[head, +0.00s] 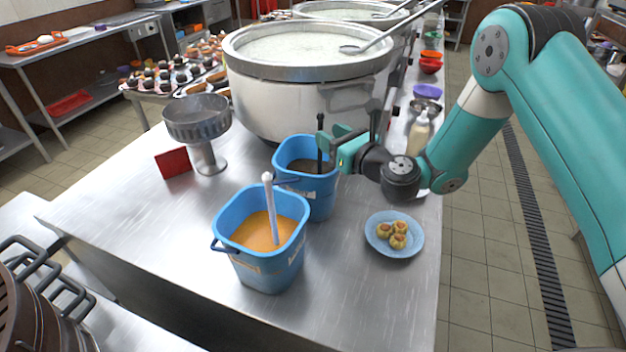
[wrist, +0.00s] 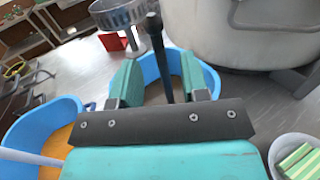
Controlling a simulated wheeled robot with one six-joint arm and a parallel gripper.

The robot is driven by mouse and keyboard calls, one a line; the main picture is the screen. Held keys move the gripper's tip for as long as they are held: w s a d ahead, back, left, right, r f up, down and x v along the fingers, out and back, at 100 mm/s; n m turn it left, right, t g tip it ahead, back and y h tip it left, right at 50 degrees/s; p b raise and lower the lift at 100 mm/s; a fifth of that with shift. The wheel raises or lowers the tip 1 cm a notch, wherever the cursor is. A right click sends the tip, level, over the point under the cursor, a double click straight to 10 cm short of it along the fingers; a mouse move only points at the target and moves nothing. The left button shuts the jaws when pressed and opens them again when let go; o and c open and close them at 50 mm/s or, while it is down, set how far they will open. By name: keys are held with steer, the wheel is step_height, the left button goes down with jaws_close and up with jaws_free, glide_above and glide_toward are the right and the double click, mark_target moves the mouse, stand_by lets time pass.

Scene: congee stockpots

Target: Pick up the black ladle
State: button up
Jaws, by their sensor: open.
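The black ladle (head: 319,152) stands in the rear blue bucket (head: 293,146), its handle rising above the rim. The ladle's lower end is hidden in the bucket's dark contents. My gripper (head: 332,142) is open at the handle, above the bucket's right side. In the wrist view the black handle (wrist: 157,48) rises between the two green fingers of my gripper (wrist: 160,80), with gaps visible on both sides. The handle leans slightly there, and its lower part runs down into the blue bucket (wrist: 208,78).
A front blue bucket (head: 264,274) holds orange liquid and a white-handled ladle (head: 271,210). A blue plate of food (head: 394,250) lies to the right. A large steel pot (head: 290,105) stands behind, and a metal bowl on a stand (head: 197,122) to the left.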

mark_target(322, 129)
steer(key=p+x, duration=0.2)
steer(key=x, duration=0.1)
steer(key=shift+w+a+r, duration=0.2)
steer(key=shift+w+a+f, duration=0.1)
steer(key=shift+w+f, duration=0.05)
steer(key=shift+w, duration=0.05)
jaws_close()
